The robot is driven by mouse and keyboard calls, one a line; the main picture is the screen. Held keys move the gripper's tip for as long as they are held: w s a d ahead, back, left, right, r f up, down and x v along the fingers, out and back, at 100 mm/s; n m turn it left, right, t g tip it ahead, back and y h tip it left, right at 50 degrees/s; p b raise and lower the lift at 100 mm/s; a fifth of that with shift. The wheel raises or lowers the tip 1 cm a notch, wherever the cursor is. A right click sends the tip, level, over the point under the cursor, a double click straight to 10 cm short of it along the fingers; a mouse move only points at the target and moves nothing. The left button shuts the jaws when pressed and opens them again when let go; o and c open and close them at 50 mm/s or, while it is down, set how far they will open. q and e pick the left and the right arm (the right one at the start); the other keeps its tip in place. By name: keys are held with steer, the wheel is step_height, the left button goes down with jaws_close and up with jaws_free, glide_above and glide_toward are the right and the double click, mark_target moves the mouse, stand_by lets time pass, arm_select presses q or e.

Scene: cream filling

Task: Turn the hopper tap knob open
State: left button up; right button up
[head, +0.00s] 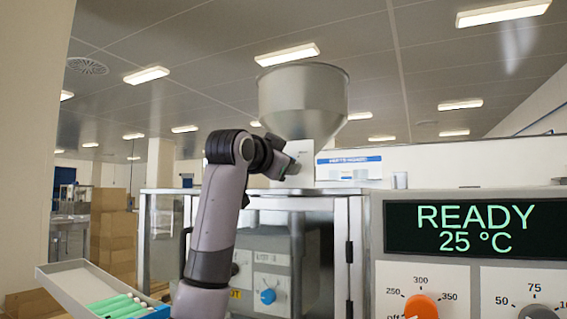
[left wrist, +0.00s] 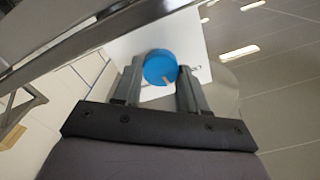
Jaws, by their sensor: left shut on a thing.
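The steel hopper (head: 302,100) is a wide funnel at the top centre of the head view, above a white panel (head: 312,148). My left gripper (head: 290,168) is raised in front of that panel and hides the tap knob in the head view. In the left wrist view the round blue knob (left wrist: 160,66), with a pale pointer mark at its lower edge, sits on a white plate (left wrist: 122,52). The fingers of my left gripper (left wrist: 160,78) stand on either side of the knob and are shut on it. My right gripper is not in view.
A glass-sided cabinet (head: 350,240) stands below the hopper, with another blue knob (head: 268,296) inside. A control panel (head: 376,270) with a "READY 25 °C" display (head: 460,229) is at right. A tray (head: 75,285) with green-and-white tubes is at lower left.

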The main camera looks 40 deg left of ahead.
arm_select(q)
steer(key=m, duration=0.5)
steer(key=shift+m, duration=0.3)
steer(key=m, duration=0.5)
steer(key=shift+d+f+m, duration=0.1)
steer(key=shift+f+m, duration=0.1)
steer(key=shift+m, duration=0.2)
steer(key=o, duration=1)
steer(key=b+v, duration=0.2)
steer(key=v, duration=0.5)
